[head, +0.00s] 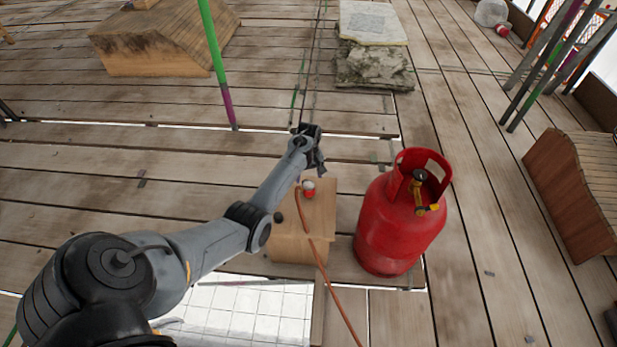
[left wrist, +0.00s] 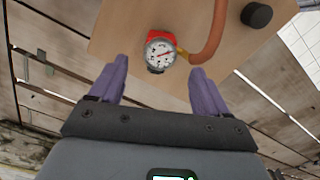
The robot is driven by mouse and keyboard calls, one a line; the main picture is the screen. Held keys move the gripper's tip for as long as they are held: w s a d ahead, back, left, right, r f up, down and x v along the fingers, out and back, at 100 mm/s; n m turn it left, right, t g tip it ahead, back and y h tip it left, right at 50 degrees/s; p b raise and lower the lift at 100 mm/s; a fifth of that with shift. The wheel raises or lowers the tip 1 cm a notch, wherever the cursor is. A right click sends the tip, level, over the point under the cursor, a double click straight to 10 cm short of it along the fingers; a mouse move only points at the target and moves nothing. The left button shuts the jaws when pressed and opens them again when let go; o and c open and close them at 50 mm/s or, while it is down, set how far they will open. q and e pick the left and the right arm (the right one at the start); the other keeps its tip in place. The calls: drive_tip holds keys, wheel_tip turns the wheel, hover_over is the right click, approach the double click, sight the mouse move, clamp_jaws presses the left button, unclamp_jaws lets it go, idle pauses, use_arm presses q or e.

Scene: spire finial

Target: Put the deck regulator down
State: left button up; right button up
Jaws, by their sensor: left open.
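The deck regulator (head: 308,187), red with a round white dial gauge, rests on top of a wooden box (head: 318,212). An orange hose (head: 330,275) runs from it over the box's front edge. In the left wrist view, the regulator (left wrist: 161,52) lies just beyond and between the fingertips, dial facing the camera. My left gripper (left wrist: 157,72) is open, with a purple finger on each side and nothing between them. In the head view, my left gripper (head: 319,163) is just behind the regulator. My right gripper is not in view.
A red gas cylinder (head: 398,225) with a brass valve stands right of the box. A black knob (head: 278,217) sits on the box's left side. An opening in the deck (head: 240,305) lies in front. A green and purple pole (head: 215,60) stands behind.

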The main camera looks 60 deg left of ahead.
use_arm(q)
wheel_tip(320, 180, up, 2)
drive_tip(key=shift+r+p, duration=0.1)
drive_tip(key=shift+p, duration=0.35)
drive_tip(key=shift+s+d+r, duration=0.1)
drive_tip(key=shift+s, duration=0.05)
drive_tip(key=shift+s+d+m+y, duration=0.1)
drive_tip(key=shift+s+m+y, duration=0.1)
drive_tip(key=shift+m+y, duration=0.15)
drive_tip(key=s+d+m+t+y, duration=0.1)
drive_tip(key=s+d+m, duration=0.3)
drive_tip(key=d, duration=0.3)
drive_tip(key=s+d+f+m, duration=0.1)
drive_tip(key=s+d+m, duration=0.2)
drive_tip(key=d, duration=0.4)
drive_tip(key=s+d+m+t+y, duration=0.1)
drive_tip(key=s+d+m, duration=0.3)
drive_tip(key=d, duration=0.3)
drive_tip(key=s+d+r+m+h, duration=0.1)
drive_tip(key=s+d+r+m, duration=0.1)
drive_tip(key=s+d, duration=0.4)
drive_tip(key=s+d+r+m+t+h, duration=0.1)
drive_tip(key=s+d+r, duration=0.4)
drive_tip(key=d, duration=0.5)
drive_tip(key=shift+s+d+r+m+t+h, duration=0.25)
drive_tip(key=shift+s+m+h, duration=0.25)
drive_tip(key=shift+m, duration=0.75)
